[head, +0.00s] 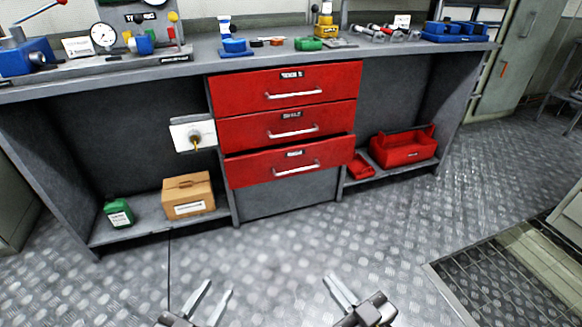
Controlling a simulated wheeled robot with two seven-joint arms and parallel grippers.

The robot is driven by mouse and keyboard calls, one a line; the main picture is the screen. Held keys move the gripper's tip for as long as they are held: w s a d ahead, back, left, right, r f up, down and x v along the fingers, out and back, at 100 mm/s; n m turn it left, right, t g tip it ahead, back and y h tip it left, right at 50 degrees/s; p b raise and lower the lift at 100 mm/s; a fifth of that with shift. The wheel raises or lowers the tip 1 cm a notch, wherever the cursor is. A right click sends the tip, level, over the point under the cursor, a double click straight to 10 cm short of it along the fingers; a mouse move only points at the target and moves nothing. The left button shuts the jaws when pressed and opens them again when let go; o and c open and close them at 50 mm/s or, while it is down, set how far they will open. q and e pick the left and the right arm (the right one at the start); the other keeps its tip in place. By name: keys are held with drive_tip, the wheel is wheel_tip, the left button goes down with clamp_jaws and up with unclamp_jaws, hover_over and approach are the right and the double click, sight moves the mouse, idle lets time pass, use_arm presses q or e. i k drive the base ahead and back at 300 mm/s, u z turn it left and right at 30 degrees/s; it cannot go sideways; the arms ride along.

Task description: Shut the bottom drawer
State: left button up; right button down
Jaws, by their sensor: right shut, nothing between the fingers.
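The bottom drawer (250,170) is the lowest of three red drawers in the grey workbench. Its front stands out from the drawers above, with a dark gap along its top edge, so it is partly open. It has a silver bar handle (297,169) and a small label. The middle drawer (250,132) and top drawer (240,92) look shut. My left gripper (219,287) is low in front of the bench, its fingers apart and empty. My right gripper (331,277) is to its right, fingers together and empty. Both are well apart from the drawer.
A cardboard box (188,195) and green canister (118,213) stand on the lower left shelf. A red bin (404,147) is on the lower right shelf. Tools and parts lie on the benchtop. A floor grating (510,262) is at right. The floor before the drawers is clear.

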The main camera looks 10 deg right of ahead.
sight(267, 165)
drive_tip(key=u, duration=0.4)
drive_tip(key=i, duration=0.45)
drive_tip(key=u, duration=0.65)
drive_tip(key=i, duration=0.85)
drive_tip(key=z, duration=0.65)
drive_tip(key=i, duration=0.65)
drive_tip(key=z, duration=0.65)
